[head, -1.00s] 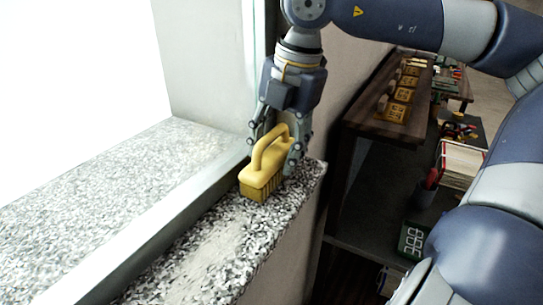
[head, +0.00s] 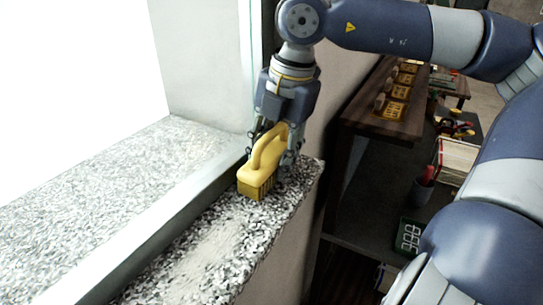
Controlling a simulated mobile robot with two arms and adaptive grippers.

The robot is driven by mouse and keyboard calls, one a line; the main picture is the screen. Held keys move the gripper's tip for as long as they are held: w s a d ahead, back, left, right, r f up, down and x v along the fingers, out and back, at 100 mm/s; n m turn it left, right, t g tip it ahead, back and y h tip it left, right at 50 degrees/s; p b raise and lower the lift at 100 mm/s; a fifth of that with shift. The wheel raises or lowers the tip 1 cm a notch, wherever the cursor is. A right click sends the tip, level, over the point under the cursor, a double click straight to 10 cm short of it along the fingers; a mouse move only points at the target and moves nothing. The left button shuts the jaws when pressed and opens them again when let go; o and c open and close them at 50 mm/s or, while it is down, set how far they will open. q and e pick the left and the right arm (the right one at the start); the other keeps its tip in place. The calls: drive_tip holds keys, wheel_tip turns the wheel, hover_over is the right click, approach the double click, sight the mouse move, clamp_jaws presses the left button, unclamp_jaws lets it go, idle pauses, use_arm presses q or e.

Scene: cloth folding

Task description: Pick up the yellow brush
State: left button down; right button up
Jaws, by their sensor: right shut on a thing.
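The yellow brush (head: 258,177) has a looped handle on top and bristles below. It is at the far end of the speckled stone window sill (head: 215,245), beside the window frame. My right gripper (head: 271,146) comes down from above and is shut on the brush, with its fingers on either side of the handle. Whether the bristles touch the sill is hard to tell. My left gripper is not in view.
The window frame (head: 165,228) runs along the left of the sill. A dark wooden shelf (head: 362,122) with several yellow items stands at the right. Below it are a digital clock (head: 409,237), a dark pot (head: 422,190) and books (head: 457,163).

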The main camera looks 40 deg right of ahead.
sight(274, 129)
drive_tip(key=shift+s+d+r+b, duration=0.1)
drive_tip(key=shift+r+b, duration=0.05)
drive_tip(key=shift+b, duration=0.3)
wheel_tip(274, 129, up, 7)
drive_tip(key=shift+s+f+b, duration=0.15)
drive_tip(key=shift+b, duration=0.7)
drive_tip(key=shift+s+d+f+b, duration=0.1)
drive_tip(key=shift+s+d+b, duration=0.9)
drive_tip(key=shift+s, duration=2.1)
drive_tip(key=shift+s+d+r+b, duration=0.1)
drive_tip(key=shift+s+d+b, duration=0.9)
drive_tip(key=shift+s, duration=2.15)
drive_tip(key=shift+s+d+f+b, duration=0.1)
drive_tip(key=shift+s+d+b, duration=0.9)
drive_tip(key=shift+s, duration=2.1)
drive_tip(key=shift+a+b, duration=0.3)
